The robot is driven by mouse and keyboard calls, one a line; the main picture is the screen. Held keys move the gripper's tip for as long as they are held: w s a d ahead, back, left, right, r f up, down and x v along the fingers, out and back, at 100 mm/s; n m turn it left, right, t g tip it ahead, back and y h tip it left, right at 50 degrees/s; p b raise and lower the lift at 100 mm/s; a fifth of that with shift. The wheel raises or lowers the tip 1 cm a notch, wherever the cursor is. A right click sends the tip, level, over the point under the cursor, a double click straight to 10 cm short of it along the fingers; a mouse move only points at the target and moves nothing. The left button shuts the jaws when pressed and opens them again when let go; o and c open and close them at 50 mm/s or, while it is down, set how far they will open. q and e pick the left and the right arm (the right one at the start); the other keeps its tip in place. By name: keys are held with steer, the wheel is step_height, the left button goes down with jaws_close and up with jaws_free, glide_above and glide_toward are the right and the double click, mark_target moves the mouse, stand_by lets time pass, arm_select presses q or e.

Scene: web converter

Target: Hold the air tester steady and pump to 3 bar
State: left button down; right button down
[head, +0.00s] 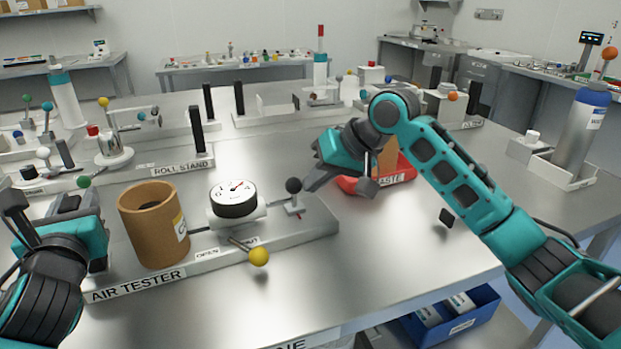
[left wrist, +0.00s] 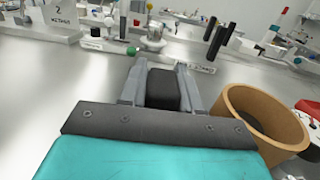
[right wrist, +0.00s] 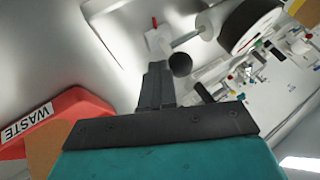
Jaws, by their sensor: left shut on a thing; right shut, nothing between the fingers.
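The air tester (head: 310,228) is a grey base with a white-faced gauge (head: 235,200). It carries a brown cardboard tube (head: 150,235), a yellow-ball lever (head: 258,257) by the OPEN label, and a black-knobbed pump handle (head: 293,186) at its right end. The gauge needle is too small to read exactly. My left gripper (left wrist: 160,70), beside the tester's left end, is shut on a black grip block (left wrist: 162,92). My right gripper (head: 308,187) is shut and empty, beside the black knob. The knob (right wrist: 180,64) also shows near its fingertips in the right wrist view.
A red WASTE bin (head: 395,178) stands behind my right forearm. The roll stand (head: 170,175) and other fixtures fill the table's back left. A blue crate (head: 485,318) is below the front edge.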

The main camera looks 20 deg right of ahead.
arm_select(q)
steer(key=shift+f, duration=0.6)
arm_select(e)
steer(key=d, duration=0.3)
steer(key=d+f, duration=0.1)
steer(key=shift+s+d, duration=0.25)
steer(key=shift+s, duration=0.1)
steer(key=v, duration=1)
steer(key=shift+a, duration=0.3)
arm_select(q)
steer(key=shift+r+p, duration=0.35)
steer(key=shift+p, duration=0.45)
arm_select(e)
steer(key=shift+w+r, duration=0.15)
steer(key=shift+r, duration=0.75)
arm_select(q)
steer(key=c, duration=1.2)
jaws_free()
steer(key=shift+c, duration=0.2)
steer(key=o, duration=0.5)
steer(key=shift+w+r, duration=0.1)
steer(key=shift+r, duration=0.15)
